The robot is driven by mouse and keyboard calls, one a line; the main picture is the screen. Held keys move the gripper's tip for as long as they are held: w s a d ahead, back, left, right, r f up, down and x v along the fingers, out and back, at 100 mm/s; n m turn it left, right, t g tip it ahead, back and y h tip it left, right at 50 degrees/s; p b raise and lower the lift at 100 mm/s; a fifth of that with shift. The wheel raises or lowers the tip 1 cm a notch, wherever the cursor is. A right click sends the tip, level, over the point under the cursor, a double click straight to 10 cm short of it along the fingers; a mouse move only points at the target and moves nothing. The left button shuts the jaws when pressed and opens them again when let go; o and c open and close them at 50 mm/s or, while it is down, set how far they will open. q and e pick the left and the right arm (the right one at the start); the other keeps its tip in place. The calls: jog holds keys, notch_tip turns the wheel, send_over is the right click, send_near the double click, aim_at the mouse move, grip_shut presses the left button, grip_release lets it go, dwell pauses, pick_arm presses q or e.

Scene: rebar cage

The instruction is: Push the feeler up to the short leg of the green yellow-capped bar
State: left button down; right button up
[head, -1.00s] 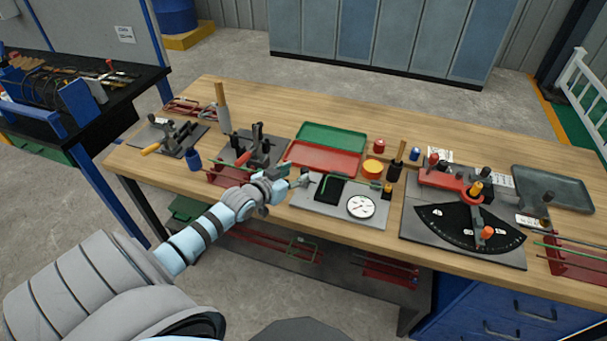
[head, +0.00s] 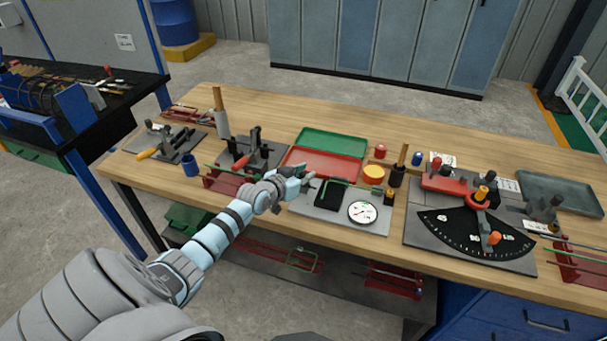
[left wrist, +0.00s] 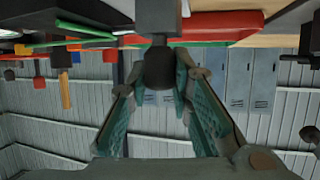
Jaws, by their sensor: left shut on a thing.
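My left gripper (head: 309,180) is at the left edge of the grey gauge plate (head: 301,206). In the left wrist view its fingers (left wrist: 158,78) are closed on a dark knob (left wrist: 158,67) under a grey block, apparently the feeler. In the head view the gripper hides most of it. A green bar (head: 345,182) lies along the back of the plate, just right of the gripper. A small yellow-orange piece (head: 389,192) shows at its right end. I cannot tell whether the feeler touches the bar's short leg. My right gripper is not in view.
A white dial (head: 362,212) and a black pad (head: 327,198) are on the plate. Red (head: 320,163) and green (head: 335,141) trays lie behind it. A bending fixture (head: 258,146) stands left, and a black angle scale (head: 470,237) is on the right.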

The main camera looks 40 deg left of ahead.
pick_arm(q)
jog(key=shift+w+d+r+p, duration=0.1)
jog(key=shift+d+p, duration=0.15)
jog(key=shift+d, duration=0.1)
jog(key=shift+w+d+r+p, duration=0.1)
jog(key=shift+d+p, duration=0.15)
jog(key=shift+d, duration=0.1)
jog(key=shift+w+d+f, duration=0.15)
jog(key=shift+d+f, duration=0.05)
jog(key=shift+d, duration=0.15)
jog(key=c, duration=1.4)
grip_release()
jog(key=v, duration=1.2)
